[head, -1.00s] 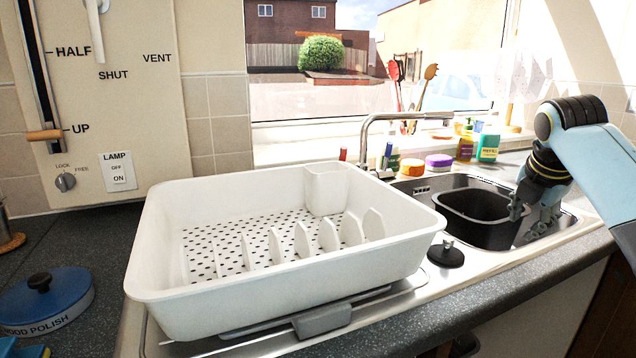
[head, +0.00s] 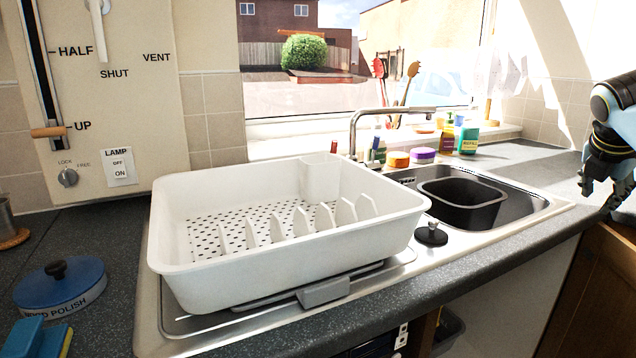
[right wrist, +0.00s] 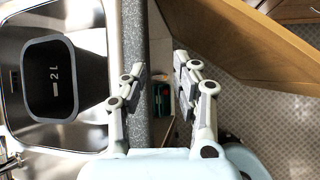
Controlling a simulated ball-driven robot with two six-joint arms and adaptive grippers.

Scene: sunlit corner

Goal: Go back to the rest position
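My right gripper (head: 598,194) is at the right edge of the head view, hanging in front of the counter to the right of the sink. In the right wrist view its two fingers (right wrist: 160,66) stand apart with nothing between them, above the counter's front edge. It is clear of the black basin (head: 462,203) in the steel sink (head: 556,205). The basin also shows in the right wrist view (right wrist: 52,80). My left gripper is in neither view.
A white dish rack (head: 290,248) stands on the drainer, with a black plug (head: 431,235) beside it. Bottles and tubs line the window side. A blue polish tin (head: 60,288) and a sponge (head: 35,340) are at left. A wooden door (right wrist: 250,45) hangs open below the right gripper.

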